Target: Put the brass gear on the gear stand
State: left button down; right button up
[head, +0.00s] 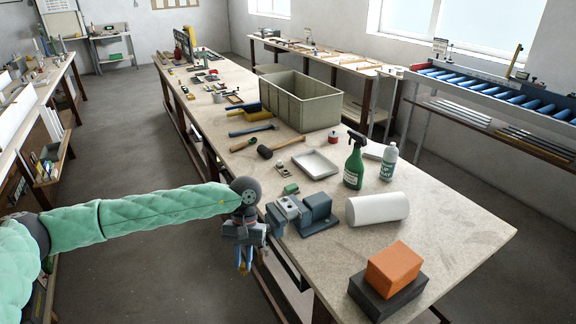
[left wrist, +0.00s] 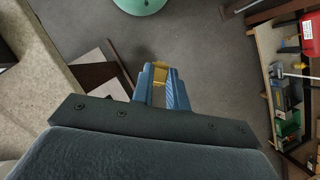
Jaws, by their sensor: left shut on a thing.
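My left gripper (head: 244,268) hangs over the floor just off the left edge of the workbench, pointing down. In the left wrist view its blue fingers (left wrist: 163,88) are closed on a small brass-yellow piece, the brass gear (left wrist: 159,74). Only part of the gear shows between the fingertips, and its teeth are hard to make out. I cannot pick out the gear stand for sure in either view. My right gripper is not in view.
The workbench (head: 448,222) carries a grey vise (head: 317,212) close to my left gripper, a white roll (head: 377,208), an orange brick (head: 393,267) on a dark block, a spray bottle (head: 354,162), a white tray (head: 314,164) and a large crate (head: 301,103).

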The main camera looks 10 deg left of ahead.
aim_at(286, 174)
jog(key=i+j+z, duration=0.25)
jog(key=j, duration=0.35)
jog(key=i+j+z, duration=0.25)
jog(key=j, duration=0.35)
jog(key=j+z, duration=0.25)
jog(key=j, duration=0.35)
jog(key=i+j+z, duration=0.1)
jog(key=j+z, duration=0.15)
jog(key=j, duration=0.45)
